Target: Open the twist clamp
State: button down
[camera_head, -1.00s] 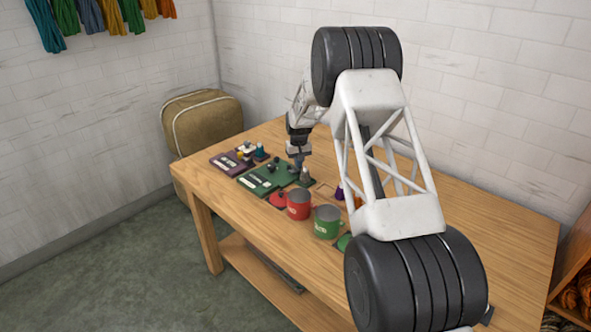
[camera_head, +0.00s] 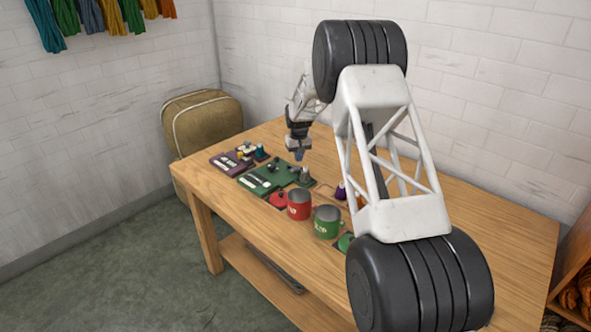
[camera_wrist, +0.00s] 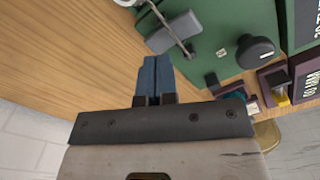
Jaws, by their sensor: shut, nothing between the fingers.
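A green board (camera_head: 270,178) lies on the table with dark knobs and a small grey fitting (camera_head: 305,174) at its right end. In the wrist view the green board (camera_wrist: 215,40) carries a round black knob (camera_wrist: 255,52) and a grey block with a thin metal rod (camera_wrist: 172,32). I cannot tell for sure which of these is the twist clamp, or how far it is turned. My gripper (camera_head: 299,156) is above the far edge of the green board, apart from it. Its blue fingers (camera_wrist: 155,72) are shut together and empty, and show just beside the grey block in the wrist view.
A purple board (camera_head: 232,161) with small fittings lies left of the green one. Bare wooden table (camera_head: 480,215) is free at the right.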

aim_at(299, 168)
jog(key=shift+r, duration=1.95)
jog(key=shift+r, duration=0.1)
jog(key=s+d+r+m, duration=0.1)
jog(key=s+d+r, duration=0.2)
jog(key=s+r, duration=0.65)
jog(key=s+d+r+t, duration=0.1)
jog(key=s+d+r, duration=0.2)
jog(key=s+r, duration=0.65)
jog(key=s+d+r+m, duration=0.1)
jog(key=s+d+r, duration=0.4)
jog(key=s, duration=0.8)
jog(key=s+d, duration=0.1)
jog(key=s, duration=1.8)
jog(key=s+d+f+m+t, duration=0.1)
jog(key=s+d, duration=0.1)
jog(key=s, duration=1.8)
jog(key=shift+s+d+t, duration=0.2)
jog(key=shift+d+t, duration=0.1)
